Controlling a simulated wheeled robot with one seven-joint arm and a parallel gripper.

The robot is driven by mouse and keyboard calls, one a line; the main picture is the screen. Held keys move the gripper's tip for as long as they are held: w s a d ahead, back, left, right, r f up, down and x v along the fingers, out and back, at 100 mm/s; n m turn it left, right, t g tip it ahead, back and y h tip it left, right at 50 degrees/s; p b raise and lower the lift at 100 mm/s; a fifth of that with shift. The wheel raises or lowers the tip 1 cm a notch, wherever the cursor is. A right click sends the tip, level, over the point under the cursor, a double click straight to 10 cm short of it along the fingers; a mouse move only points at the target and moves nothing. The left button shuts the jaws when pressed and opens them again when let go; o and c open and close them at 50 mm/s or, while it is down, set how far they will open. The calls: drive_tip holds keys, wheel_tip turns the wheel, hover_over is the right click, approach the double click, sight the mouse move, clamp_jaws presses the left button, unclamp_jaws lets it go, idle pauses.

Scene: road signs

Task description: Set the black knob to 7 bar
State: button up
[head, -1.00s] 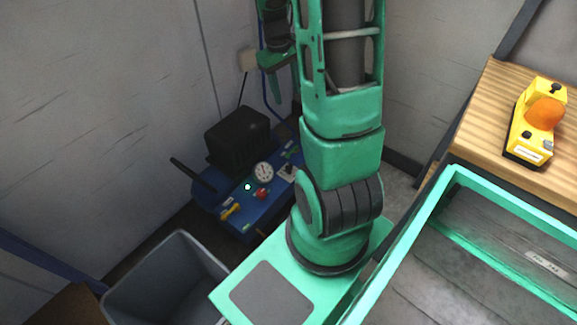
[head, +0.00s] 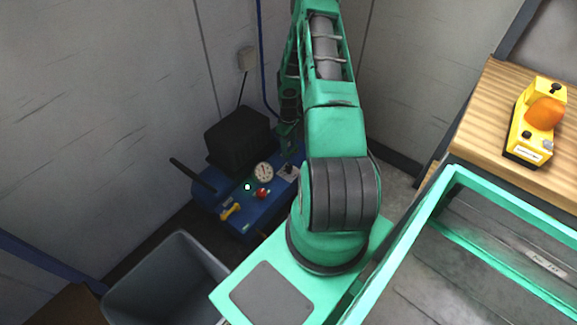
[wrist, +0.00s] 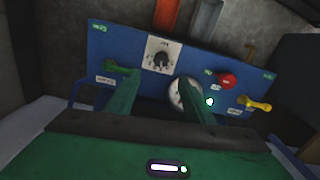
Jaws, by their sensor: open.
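The black knob (wrist: 161,60) sits on a white dial plate on the blue panel (wrist: 225,56) of the compressor. Its scale is too small to read, so I cannot tell its setting. In the head view the white plate (head: 288,173) is small and the knob is not clear. My gripper (wrist: 158,82) is open and empty. Its two green fingers point toward the panel, one on each side of the knob's line, apart from the knob. In the head view my gripper (head: 287,150) hangs just above the plate. The round gauge (head: 264,173) is partly hidden by the right finger in the wrist view.
A red button (wrist: 227,81), a yellow lever (wrist: 255,103) and a green lit lamp (wrist: 210,101) are right of the knob. A black motor housing (head: 238,140) stands behind the panel. A grey bin (head: 170,280) is in front. A wooden bench (head: 490,125) is at right.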

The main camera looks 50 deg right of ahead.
hover_over(289, 165)
wheel_tip(289, 165, down, 4)
wheel_tip(289, 165, down, 10)
drive_tip(key=shift+r, duration=0.1)
idle(0.4)
drive_tip(key=c, duration=1)
